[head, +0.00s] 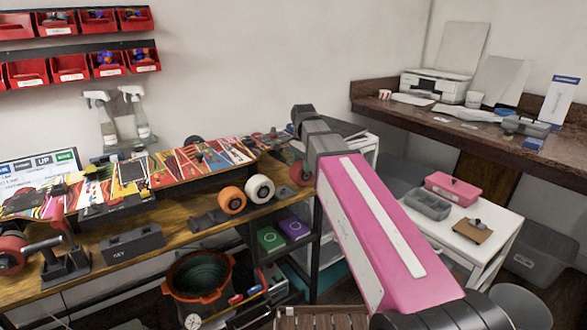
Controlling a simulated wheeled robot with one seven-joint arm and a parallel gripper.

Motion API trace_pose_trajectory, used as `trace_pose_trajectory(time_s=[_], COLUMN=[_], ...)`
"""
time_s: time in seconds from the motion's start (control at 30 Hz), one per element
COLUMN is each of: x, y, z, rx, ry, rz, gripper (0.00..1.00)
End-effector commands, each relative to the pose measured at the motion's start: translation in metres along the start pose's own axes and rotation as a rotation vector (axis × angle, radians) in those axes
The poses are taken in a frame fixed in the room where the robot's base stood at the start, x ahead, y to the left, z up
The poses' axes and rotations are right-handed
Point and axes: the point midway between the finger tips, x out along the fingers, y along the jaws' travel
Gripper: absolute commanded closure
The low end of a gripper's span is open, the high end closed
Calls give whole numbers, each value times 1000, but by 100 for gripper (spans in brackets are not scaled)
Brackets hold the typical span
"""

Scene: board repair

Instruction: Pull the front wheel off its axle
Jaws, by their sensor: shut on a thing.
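A skateboard deck with colourful graphics (205,160) lies raised along the workbench. A red wheel (299,174) shows at its right end, partly covered by my arm; I cannot tell whether it sits on an axle. An orange wheel (232,200) and a white wheel (260,188) stand side by side at the bench's front edge. My pink arm reaches from the lower right up to the deck's right end. My gripper is hidden behind the arm's dark end, so its jaws and anything in them do not show.
A grey vise-like tool (65,265) and a dark KEY box (132,243) stand on the bench (75,290). An orange-rimmed bucket (198,274) is below. A white cart (480,240) with a pink box (452,188) stands right. Spray bottles (138,118) hang behind.

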Motion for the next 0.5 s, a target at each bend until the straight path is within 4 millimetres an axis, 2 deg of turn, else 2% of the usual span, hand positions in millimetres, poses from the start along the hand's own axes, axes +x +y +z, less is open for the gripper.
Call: trace_pose_trajectory(time_s=[0.5], x=[0], y=[23], z=[0], rx=[0], ry=[0], rz=[0], gripper=[69])
